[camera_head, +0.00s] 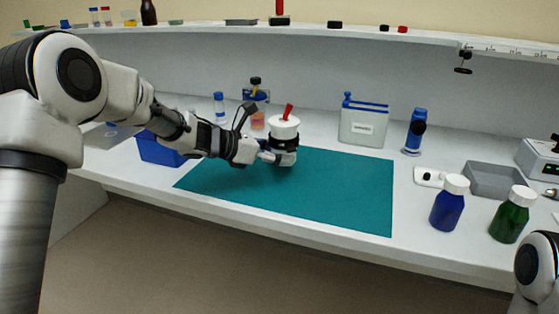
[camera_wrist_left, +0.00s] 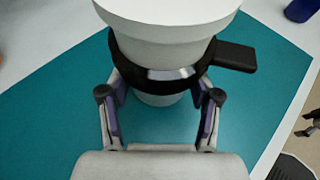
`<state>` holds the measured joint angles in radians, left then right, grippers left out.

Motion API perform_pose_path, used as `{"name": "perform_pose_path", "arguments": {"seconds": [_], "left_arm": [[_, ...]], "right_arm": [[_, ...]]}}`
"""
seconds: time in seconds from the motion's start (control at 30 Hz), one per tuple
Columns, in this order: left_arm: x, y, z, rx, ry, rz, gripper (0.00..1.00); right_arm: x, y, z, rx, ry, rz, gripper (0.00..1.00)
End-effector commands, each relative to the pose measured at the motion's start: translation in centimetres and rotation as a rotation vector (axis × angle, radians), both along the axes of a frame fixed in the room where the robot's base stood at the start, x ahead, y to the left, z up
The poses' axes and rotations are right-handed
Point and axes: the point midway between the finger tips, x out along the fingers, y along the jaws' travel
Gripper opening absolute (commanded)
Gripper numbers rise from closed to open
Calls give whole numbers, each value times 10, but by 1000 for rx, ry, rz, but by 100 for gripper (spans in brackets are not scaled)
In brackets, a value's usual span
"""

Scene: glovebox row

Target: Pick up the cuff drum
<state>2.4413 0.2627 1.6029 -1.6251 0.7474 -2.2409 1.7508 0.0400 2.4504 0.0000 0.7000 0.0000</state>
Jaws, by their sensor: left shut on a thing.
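The cuff drum (camera_head: 284,128) is a white drum with a black band around it and a red piece on top. It stands upright over the teal mat's back edge; I cannot tell whether it touches the mat. In the left wrist view the drum (camera_wrist_left: 165,22) fills the top middle, with a black tab jutting right from its band. My left gripper (camera_head: 273,156) is shut on the drum low on its body. In the wrist view the fingers of the left gripper (camera_wrist_left: 163,92) lie on both sides of it. My right gripper is out of view.
The teal mat (camera_head: 330,195) is otherwise clear. A blue bin (camera_head: 160,150) stands left. A white container (camera_head: 363,125) and a blue-capped cylinder (camera_head: 414,132) stand behind. Blue (camera_head: 449,204) and green (camera_head: 511,215) bottles and a grey tray (camera_head: 492,180) are right.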

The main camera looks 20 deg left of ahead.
Motion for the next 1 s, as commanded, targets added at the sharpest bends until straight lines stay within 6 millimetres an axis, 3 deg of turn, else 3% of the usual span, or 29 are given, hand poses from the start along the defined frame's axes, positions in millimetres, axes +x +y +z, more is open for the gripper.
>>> {"name": "perform_pose_path", "arguments": {"seconds": [0.4,0.53,0.67,1.0], "left_arm": [[-117,2,7,-6,2,-1,23],[-142,2,10,-5,1,0,23],[-150,2,10,-3,3,0,23],[-131,3,4,-1,4,1,23]], "right_arm": [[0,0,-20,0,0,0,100],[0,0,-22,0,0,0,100],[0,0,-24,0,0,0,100],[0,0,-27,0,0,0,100]]}}
